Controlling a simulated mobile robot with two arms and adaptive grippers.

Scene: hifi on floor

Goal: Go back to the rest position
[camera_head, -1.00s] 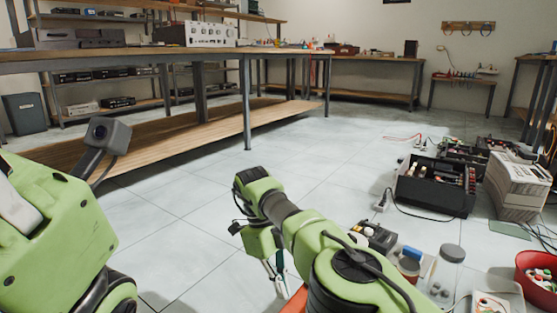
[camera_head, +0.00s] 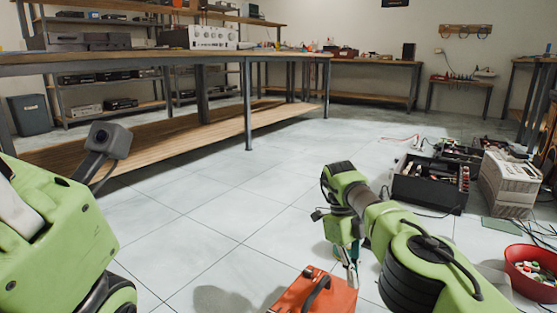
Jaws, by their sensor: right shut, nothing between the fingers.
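My green right arm reaches forward from the lower right. My right gripper (camera_head: 350,272) hangs from its end, pointing down, shut and empty. It shows just in front of or over an orange box (camera_head: 318,296) with a dark handle (camera_head: 316,291). I cannot tell whether the fingers touch the box. The box is cut off by the bottom edge. My left gripper is not in view.
To the right on the floor are a black open case (camera_head: 430,184) of parts, a beige device (camera_head: 508,184), loose cables and a red bowl (camera_head: 531,273) of small items. A long workbench (camera_head: 150,58) stands at the back left. The tiled floor (camera_head: 200,205) between is clear.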

